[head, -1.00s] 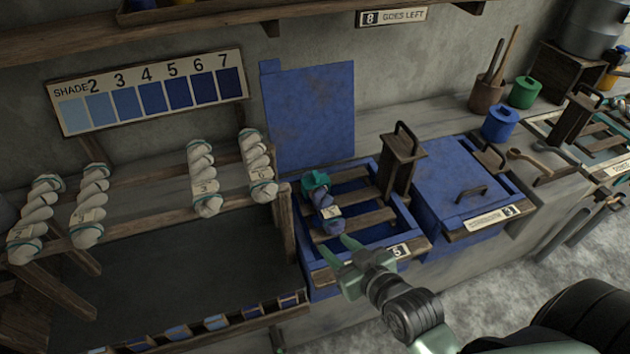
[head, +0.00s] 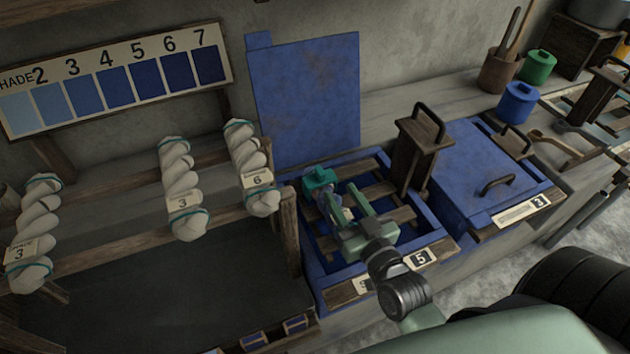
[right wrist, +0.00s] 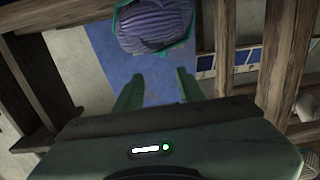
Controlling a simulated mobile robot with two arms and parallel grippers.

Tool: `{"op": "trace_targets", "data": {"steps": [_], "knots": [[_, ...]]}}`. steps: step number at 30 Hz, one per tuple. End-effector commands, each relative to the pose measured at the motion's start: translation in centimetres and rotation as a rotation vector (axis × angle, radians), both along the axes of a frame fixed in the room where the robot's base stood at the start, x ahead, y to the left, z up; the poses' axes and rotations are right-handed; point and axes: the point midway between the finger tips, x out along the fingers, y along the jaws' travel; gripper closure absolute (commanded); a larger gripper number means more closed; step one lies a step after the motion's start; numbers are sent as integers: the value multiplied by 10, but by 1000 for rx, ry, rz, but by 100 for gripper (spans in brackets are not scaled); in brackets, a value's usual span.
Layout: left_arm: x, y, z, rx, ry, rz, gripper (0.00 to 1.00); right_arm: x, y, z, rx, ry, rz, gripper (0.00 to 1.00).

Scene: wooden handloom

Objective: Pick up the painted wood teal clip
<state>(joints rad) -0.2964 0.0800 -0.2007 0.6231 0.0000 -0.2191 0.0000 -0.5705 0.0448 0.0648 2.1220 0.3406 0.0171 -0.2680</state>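The teal clip (head: 319,181) sits at the back left corner of the open blue vat (head: 312,228), at the top end of a small blue skein (head: 346,213). My right gripper (head: 345,203) is over the vat, just in front of the clip, and partly hides the skein. Its two fingers are apart with nothing between them; they also show spread in the right wrist view (right wrist: 158,88). There a purple-blue yarn bundle (right wrist: 155,22) with teal at its edges lies beyond the fingertips. I cannot tell whether that teal is the clip. My left gripper is not in view.
Wooden slats cross the vat, and a dark wooden block with a handle (head: 420,150) stands at its right. A raised blue lid (head: 305,100) is behind. White skeins (head: 182,190) hang on the rack at left. A closed blue vat (head: 480,170) is to the right.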

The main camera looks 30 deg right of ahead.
Motion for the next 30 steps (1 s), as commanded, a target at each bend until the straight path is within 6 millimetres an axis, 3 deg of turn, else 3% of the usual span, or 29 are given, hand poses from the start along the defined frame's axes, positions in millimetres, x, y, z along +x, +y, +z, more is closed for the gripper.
{"op": "trace_targets", "data": {"steps": [1, 4, 21, 30], "knots": [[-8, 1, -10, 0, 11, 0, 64, 0, 0, -9, 0, 0, 0, 61], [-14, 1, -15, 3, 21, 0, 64, 3, 0, -13, 0, -2, -1, 61], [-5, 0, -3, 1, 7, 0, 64, 73, 4, -11, 1, -2, 0, 61], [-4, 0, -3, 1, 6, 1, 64, 78, 4, -12, 0, 0, 0, 61]]}}
